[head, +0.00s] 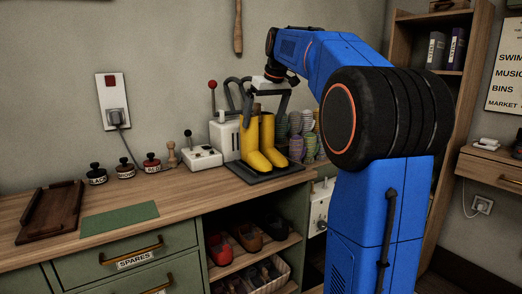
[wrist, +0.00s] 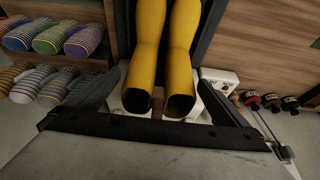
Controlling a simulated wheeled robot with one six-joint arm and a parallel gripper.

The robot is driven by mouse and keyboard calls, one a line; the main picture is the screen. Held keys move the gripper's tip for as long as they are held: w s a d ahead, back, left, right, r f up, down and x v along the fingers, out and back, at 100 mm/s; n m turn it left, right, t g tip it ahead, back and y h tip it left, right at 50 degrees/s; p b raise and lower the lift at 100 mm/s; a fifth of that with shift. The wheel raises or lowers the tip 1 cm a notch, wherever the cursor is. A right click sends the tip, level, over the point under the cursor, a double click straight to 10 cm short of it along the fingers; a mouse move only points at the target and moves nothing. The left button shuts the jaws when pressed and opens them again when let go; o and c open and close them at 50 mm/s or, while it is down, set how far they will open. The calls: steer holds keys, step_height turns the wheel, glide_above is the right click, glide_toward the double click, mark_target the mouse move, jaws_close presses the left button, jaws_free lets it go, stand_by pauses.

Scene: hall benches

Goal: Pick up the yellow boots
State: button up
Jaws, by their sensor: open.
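The yellow boots (head: 251,140) stand upright side by side on a dark tray (head: 262,172) on the wooden counter. In the wrist view the yellow boots (wrist: 149,50) are seen from above, with their open tops nearest the camera. My gripper (head: 262,108) is above the boots, pointing down, with its jaws apart. In the wrist view my gripper (wrist: 159,84) has one finger on each side of the pair of boot tops. I cannot tell whether either finger touches them.
A white machine with a red-knobbed lever (head: 213,98) stands left of the boots, beside a white lever box (head: 200,157). Rolled striped socks (head: 308,140) are stacked behind at the right. Stamps (head: 152,163), a green mat (head: 119,217) and a brown tray (head: 51,211) lie further left.

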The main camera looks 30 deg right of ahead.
mark_target(262, 123)
steer(key=x, duration=0.4)
steer(key=shift+f, duration=0.4)
steer(key=shift+c, duration=0.3)
steer(key=c, duration=1.5)
steer(key=shift+o, duration=0.2)
steer(key=shift+r, duration=0.1)
